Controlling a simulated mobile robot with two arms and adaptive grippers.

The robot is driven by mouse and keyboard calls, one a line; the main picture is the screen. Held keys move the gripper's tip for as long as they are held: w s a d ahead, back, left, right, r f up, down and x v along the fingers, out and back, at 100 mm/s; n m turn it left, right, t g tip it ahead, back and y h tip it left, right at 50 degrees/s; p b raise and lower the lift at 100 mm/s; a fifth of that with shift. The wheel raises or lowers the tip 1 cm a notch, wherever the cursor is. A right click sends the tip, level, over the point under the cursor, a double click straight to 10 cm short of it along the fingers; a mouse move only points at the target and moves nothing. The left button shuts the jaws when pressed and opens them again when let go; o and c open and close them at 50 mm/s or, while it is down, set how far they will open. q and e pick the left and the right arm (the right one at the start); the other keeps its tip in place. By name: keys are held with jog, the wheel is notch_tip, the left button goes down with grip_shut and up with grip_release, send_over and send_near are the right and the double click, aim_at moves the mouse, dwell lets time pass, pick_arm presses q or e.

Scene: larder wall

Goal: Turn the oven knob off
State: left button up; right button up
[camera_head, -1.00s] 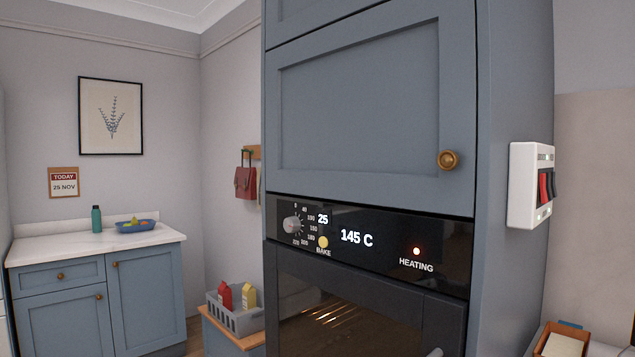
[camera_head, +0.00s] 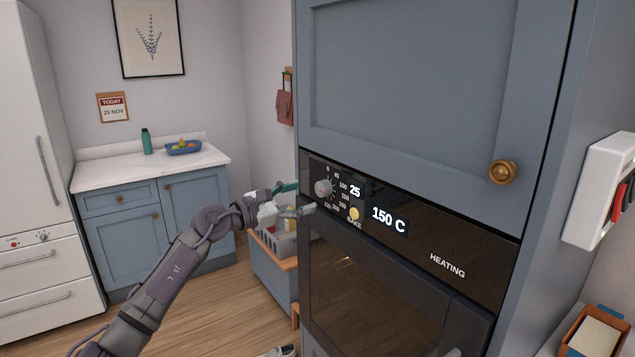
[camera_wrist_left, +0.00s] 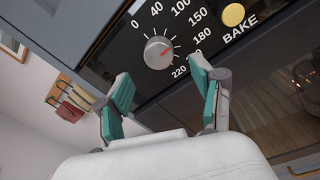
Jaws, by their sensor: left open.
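The oven knob (camera_head: 323,187) is a small round silver dial at the left end of the black control panel (camera_head: 470,272). The display (camera_head: 389,219) reads 150 C. My left gripper (camera_head: 299,198) is open and empty, just left of the panel. In the wrist view its two teal fingertips (camera_wrist_left: 160,78) are spread below the knob, apparently not touching it. My right gripper is out of view.
The oven door (camera_head: 370,275) is below the panel, and a blue cupboard door with a brass knob (camera_head: 503,172) is above. A grey crate (camera_head: 277,240) stands on a low unit behind my left gripper. A white switch box (camera_head: 597,190) is at right.

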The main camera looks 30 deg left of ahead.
aim_at(319, 191)
pick_arm(q)
jog(key=p+x, duration=0.1)
jog(key=x, duration=0.3)
jog(key=shift+w+r, duration=0.1)
jog(key=shift+r, duration=0.1)
jog(key=shift+w+d+f, duration=0.2)
jog(key=shift+w+d, duration=0.05)
jog(key=shift+w, duration=0.3)
jog(key=shift+s, duration=0.1)
jog(key=c, duration=1.1)
jog(key=shift+p, duration=0.3)
jog(key=shift+c, duration=0.2)
